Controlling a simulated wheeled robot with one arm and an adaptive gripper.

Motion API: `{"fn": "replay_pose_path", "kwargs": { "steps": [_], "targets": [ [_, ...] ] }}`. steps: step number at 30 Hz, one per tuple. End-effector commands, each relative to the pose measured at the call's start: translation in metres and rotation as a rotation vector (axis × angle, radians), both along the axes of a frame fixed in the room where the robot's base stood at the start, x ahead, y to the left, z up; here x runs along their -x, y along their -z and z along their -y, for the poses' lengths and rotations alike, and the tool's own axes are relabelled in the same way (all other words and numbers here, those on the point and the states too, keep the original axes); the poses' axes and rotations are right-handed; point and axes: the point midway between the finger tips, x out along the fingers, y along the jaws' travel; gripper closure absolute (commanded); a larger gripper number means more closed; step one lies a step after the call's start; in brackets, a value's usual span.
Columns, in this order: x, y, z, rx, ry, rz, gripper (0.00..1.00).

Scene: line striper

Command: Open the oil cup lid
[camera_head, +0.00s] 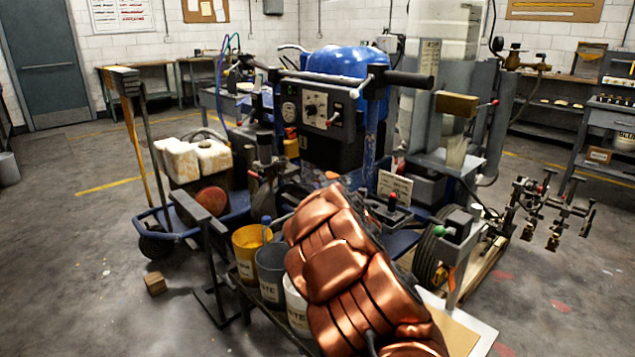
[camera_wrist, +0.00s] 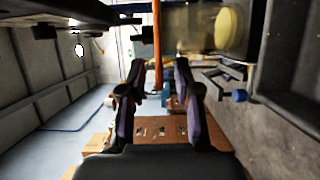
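My gripper (camera_wrist: 160,72) shows in the wrist view with its two dark fingers apart and nothing between them. I cannot pick out the oil cup or its lid for certain in either view. A pale yellow round end (camera_wrist: 230,28) on a greyish body shows at the upper right of the wrist view, apart from the fingers; I cannot tell what it is. The line striper (camera_head: 313,105), with a dark control panel and a blue tank (camera_head: 350,62), stands in the middle of the head view. My copper-coloured arm covers part of it, and my gripper is hidden there.
A yellow bucket (camera_head: 248,252), a grey bucket (camera_head: 270,272) and a white bucket (camera_head: 297,308) stand left of my arm. A small blue cap (camera_wrist: 240,96) lies right of my fingers. The floor at left is mostly clear.

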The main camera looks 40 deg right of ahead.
Motion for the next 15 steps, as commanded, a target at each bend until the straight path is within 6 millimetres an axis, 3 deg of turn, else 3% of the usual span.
{"fn": "replay_pose_path", "kwargs": {
  "steps": [10,15],
  "targets": [
    [-0.0031,-0.0002,0.001,0.0,0.0,0.0,0.69],
    [-0.003,0.0,0.001,0.0,0.001,0.0,0.86]
  ]
}}
